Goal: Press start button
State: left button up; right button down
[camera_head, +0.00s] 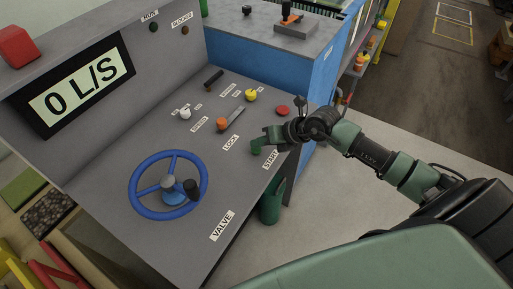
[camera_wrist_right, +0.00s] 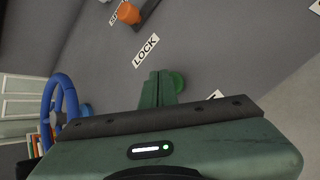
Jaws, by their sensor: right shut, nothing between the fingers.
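The start button is a round green button (camera_wrist_right: 179,82) in the wrist view, partly behind my fingers. In the head view the START label (camera_head: 271,159) lies on the grey sloped panel (camera_head: 235,180), near its right edge. My right gripper (camera_head: 257,144) is shut and empty over the panel beside this label. It also shows in the wrist view (camera_wrist_right: 159,88), with its green fingers together right beside the button. I cannot tell whether they touch it. The left gripper is not in view.
A blue handwheel (camera_head: 168,186) stands on the panel's left. An orange-handled lever (camera_head: 222,124), a white knob (camera_head: 185,113), a yellow knob (camera_head: 251,95) and a red button (camera_head: 283,110) sit farther back. The display (camera_head: 82,84) reads 0 L/S.

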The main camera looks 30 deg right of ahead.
aim_at(260, 150)
jog(key=shift+f, duration=0.4)
dwell(0.3)
jog(key=shift+r+p, duration=0.7)
jog(key=shift+r, duration=0.35)
notch_tip(260, 150, up, 6)
jog(key=p, duration=0.5)
jog(key=shift+s+f, duration=0.1)
